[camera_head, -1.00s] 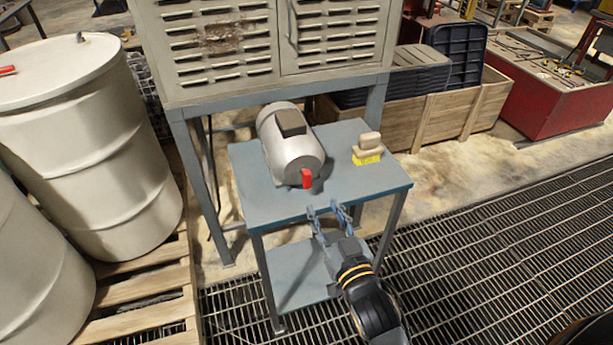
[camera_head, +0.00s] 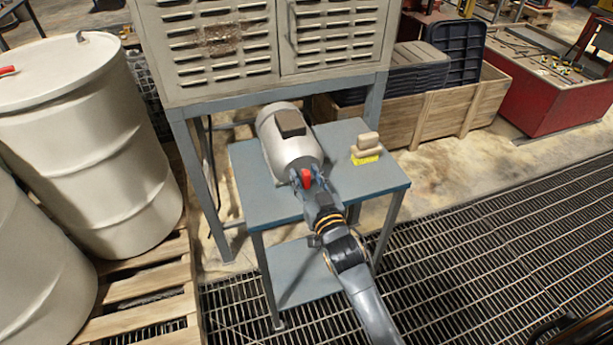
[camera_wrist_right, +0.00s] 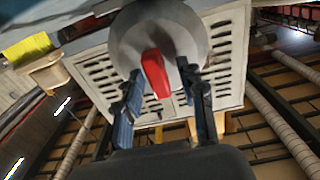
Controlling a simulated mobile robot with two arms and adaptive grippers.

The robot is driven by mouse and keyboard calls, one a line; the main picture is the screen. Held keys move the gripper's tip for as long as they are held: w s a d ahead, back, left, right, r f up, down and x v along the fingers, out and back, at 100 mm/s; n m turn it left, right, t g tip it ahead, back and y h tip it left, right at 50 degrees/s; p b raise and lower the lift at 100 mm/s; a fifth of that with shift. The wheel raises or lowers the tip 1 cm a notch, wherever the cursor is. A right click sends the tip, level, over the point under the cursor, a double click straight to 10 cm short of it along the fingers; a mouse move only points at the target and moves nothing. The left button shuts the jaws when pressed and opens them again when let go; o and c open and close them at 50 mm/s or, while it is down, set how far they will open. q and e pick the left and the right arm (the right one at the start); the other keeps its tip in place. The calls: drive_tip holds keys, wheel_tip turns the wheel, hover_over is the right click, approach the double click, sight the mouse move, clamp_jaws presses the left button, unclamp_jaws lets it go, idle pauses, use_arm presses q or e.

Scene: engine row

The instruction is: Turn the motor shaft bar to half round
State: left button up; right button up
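The grey motor (camera_head: 288,137) lies on the small blue table (camera_head: 262,205), its round end face toward me. The red shaft bar (camera_head: 306,178) sticks out from that face. It also shows in the right wrist view (camera_wrist_right: 155,73), close to upright with a slight tilt. My right gripper (camera_head: 304,178) is at the motor face with one finger on each side of the bar. In the right wrist view the gripper (camera_wrist_right: 161,95) is open, with gaps between the bar and both fingers. My left gripper is not in view.
A brush with yellow bristles (camera_head: 366,150) stands on the table right of the motor. A louvred metal cabinet (camera_head: 225,50) rises behind. White drums (camera_head: 85,130) stand on pallets at left.

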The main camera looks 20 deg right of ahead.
clamp_jaws()
